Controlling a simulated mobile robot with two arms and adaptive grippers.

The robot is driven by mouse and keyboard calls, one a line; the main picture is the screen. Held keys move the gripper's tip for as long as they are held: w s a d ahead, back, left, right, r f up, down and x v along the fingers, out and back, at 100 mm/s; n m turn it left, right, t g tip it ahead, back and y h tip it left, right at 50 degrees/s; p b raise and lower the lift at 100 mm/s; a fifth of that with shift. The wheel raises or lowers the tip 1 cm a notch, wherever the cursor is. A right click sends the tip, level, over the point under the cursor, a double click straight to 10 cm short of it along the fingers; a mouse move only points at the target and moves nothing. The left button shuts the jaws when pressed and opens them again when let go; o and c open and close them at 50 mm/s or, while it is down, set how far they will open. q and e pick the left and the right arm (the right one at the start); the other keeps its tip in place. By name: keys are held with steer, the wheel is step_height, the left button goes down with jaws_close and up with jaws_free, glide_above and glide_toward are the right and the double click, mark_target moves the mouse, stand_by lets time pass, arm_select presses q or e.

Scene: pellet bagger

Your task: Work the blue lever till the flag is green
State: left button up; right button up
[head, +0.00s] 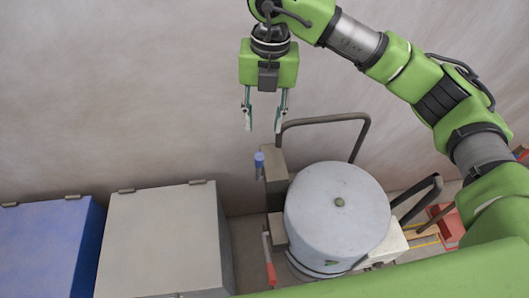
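The blue lever (260,162) is a short upright blue handle on a grey-brown post just left of the big pale drum. My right gripper (264,122) points down above the lever, apart from it. Its two fingers are spread with nothing between them. The flag cannot be clearly made out. A small dark green mark (331,262) shows low on the drum's front, but I cannot tell what it is. My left gripper is not in view.
The pale drum (335,212) stands beside the post, with a dark tube frame (325,119) behind it. A red-handled lever (270,262) is at its front left. A grey box (160,240) and blue box (45,245) stand left. Red parts (447,228) lie right.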

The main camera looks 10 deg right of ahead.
mark_target(260, 157)
steer(key=f+p, duration=0.1)
steer(key=f, duration=0.3)
steer(key=f+p, duration=0.2)
steer(key=f, duration=0.2)
steer(key=a+f+p, duration=0.1)
steer(key=f+p, duration=0.1)
steer(key=f, duration=0.3)
steer(key=shift+f, duration=0.35)
jaws_close()
